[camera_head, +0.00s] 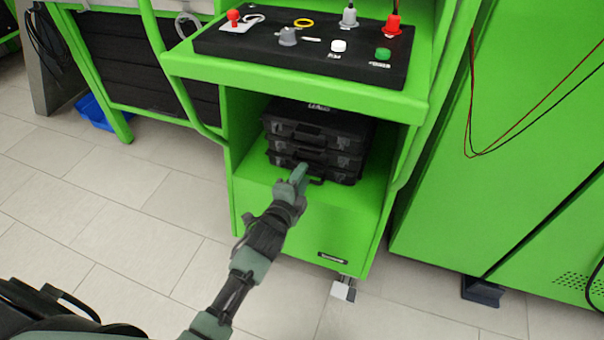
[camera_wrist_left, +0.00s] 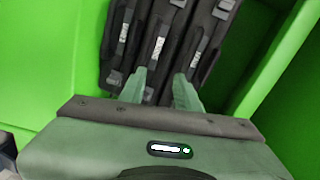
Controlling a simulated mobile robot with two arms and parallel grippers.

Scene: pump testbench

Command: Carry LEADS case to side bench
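A stack of three black cases (camera_head: 316,145) with front handles lies flat in the green cabinet's open compartment. The top case (camera_head: 340,118) carries a pale label on its lid that seems to read LEADS, but it is small. My left gripper (camera_head: 299,174) is in front of the lower part of the stack, partly covering the lowest case. In the left wrist view, the gripper's two fingers (camera_wrist_left: 160,90) stand apart, pointing at the case fronts (camera_wrist_left: 158,45), which appear turned on edge there. I cannot tell whether they touch a handle. My right gripper is out of view.
Above the compartment is a black panel (camera_head: 300,50) with knobs and plugs on a green ledge. Green side walls flank the cases. A tall green cabinet (camera_head: 530,150) with hanging cables stands right. A blue bin (camera_head: 98,112) lies on the floor at left.

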